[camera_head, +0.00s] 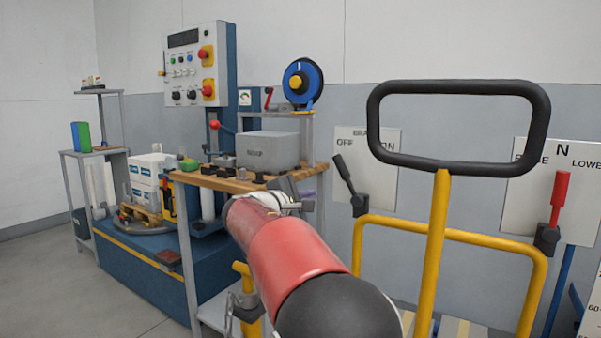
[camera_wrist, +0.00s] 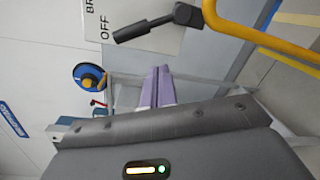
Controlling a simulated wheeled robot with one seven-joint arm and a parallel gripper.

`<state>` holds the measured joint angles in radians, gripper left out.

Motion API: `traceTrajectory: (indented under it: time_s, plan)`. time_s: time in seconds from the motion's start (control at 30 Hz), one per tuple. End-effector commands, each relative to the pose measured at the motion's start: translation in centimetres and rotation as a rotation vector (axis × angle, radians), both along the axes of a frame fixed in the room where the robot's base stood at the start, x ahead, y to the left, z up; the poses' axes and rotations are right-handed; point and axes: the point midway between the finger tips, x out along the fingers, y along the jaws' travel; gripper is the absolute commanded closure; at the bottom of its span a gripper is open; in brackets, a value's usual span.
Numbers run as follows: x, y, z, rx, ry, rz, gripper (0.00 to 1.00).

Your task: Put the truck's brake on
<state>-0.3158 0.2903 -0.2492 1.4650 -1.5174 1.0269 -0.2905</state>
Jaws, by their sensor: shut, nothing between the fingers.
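The truck's brake lever (camera_head: 345,176) is black and sits in front of a white plate (camera_head: 381,163) lettered BRAKE, OFF and ON. The lever leans left, toward OFF. In the wrist view the lever (camera_wrist: 148,28) points left from its pivot, beside the word OFF on the plate (camera_wrist: 103,32). My gripper (camera_head: 309,196) is mostly hidden behind my red arm, with a little lilac finger showing left of the lever. In the wrist view its lilac fingers (camera_wrist: 158,72) are shut together, empty, and apart from the lever.
A yellow frame (camera_head: 480,236) and an upright black loop handle (camera_head: 458,86) stand right of the brake lever. A red lever (camera_head: 560,195) sits by another plate marked N and LOWER. A wooden-topped workbench (camera_head: 232,184) with a grey box (camera_head: 266,150) stands left of my gripper.

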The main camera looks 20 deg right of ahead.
Motion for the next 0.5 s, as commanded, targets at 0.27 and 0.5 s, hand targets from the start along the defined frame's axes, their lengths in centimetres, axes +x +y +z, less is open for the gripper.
traceTrajectory:
  time_s: [0.27,0.5]
  plan:
    - [2.3,1.4,1.1,-0.126,0.003,0.019,1.00]
    - [2.3,1.4,1.1,-0.125,0.002,0.019,1.00]
